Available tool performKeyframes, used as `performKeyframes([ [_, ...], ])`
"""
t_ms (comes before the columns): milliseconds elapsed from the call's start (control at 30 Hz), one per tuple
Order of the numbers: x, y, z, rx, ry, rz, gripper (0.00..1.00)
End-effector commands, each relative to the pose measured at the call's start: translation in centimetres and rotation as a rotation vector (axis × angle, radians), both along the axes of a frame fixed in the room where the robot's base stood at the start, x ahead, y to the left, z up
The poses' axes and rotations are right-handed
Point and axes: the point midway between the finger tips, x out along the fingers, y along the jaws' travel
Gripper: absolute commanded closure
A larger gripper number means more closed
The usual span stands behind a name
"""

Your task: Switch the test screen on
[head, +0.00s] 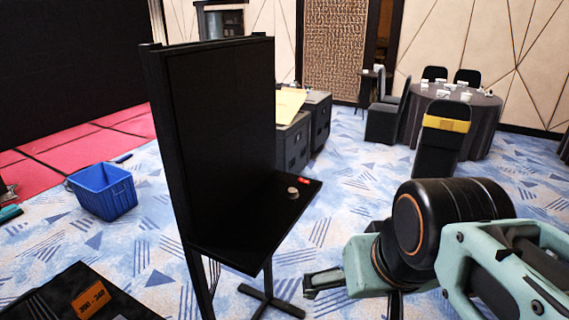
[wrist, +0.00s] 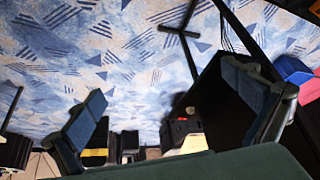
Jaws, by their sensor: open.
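The test screen (head: 225,110) is a tall black panel on a stand, and its face is dark. A black shelf (head: 250,225) juts out from its lower edge. On the shelf are a small round grey knob (head: 293,193) and a small red lit mark (head: 304,180) near the far right corner. The red mark also shows in the wrist view (wrist: 182,120), where the scene is upside down. My gripper (head: 318,284) is in front of and to the right of the shelf, apart from it. In the wrist view its two fingers (wrist: 165,90) are spread and empty.
A blue crate (head: 104,192) stands on the carpet at left. Dark grey cases (head: 292,145) stand behind the screen. A round table (head: 455,110) with chairs is at back right. A black box with an orange label (head: 90,299) is at front left.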

Motion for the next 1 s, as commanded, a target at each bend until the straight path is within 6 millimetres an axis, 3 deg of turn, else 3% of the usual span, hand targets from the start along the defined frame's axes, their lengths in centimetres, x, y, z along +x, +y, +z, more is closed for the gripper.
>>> performKeyframes([
  [167,0.00,0.00,0.00,0.000,0.000,0.000,0.01],
  [1000,0.00,0.00,0.00,0.000,0.000,0.000,0.94],
])
